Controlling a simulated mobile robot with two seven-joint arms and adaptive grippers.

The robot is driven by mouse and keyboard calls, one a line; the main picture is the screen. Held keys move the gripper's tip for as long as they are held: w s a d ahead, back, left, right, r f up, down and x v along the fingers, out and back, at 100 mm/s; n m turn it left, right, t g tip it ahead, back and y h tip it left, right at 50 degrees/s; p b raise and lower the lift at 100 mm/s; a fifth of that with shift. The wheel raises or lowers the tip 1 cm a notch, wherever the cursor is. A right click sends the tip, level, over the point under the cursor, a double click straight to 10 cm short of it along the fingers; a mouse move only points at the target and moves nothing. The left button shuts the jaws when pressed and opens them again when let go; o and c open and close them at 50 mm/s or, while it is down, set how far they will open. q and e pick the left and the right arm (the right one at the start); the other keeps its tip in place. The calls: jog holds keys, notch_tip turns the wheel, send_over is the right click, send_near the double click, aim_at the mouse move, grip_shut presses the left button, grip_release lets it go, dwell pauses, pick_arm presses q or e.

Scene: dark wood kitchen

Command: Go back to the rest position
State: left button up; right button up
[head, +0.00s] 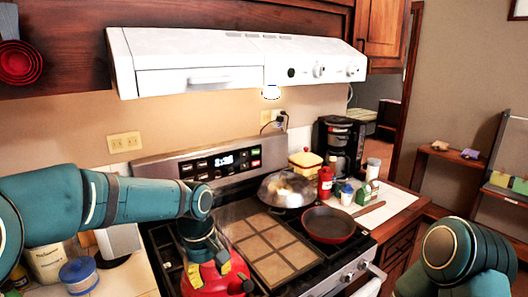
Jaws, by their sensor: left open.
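My left arm reaches in from the left, and its left gripper (209,267) points down at the red kettle (215,285) on the front left of the stove. The gripper's yellowish fingers are open and stand apart at the top of the kettle. I cannot tell whether they touch it. The kettle's lower part is cut off by the frame. My right arm shows only as teal links at the lower right; its gripper is out of view.
The stove (270,250) also carries a red pan (328,225) and a domed metal lid (286,189). A white range hood (235,60) hangs above. A coffee maker (340,142), a red bottle (325,182) and small containers crowd the right counter. A blue-lidded tub (80,276) stands left.

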pick_arm(q)
jog(key=s+d+f+m+h, duration=0.1)
jog(key=s+f+m, duration=0.15)
jog(key=f, duration=0.85)
jog(key=s+d+f+m+h, duration=0.15)
jog(key=s+f, duration=0.25)
jog(key=f, duration=0.7)
jog(key=s+f+t+b, duration=0.1)
jog(key=s+f+t, duration=0.1)
jog(key=s+f, duration=0.7)
jog(key=shift+s+a+f+m, duration=0.15)
jog(key=shift+s+a+m, duration=0.1)
jog(key=shift+m, duration=0.15)
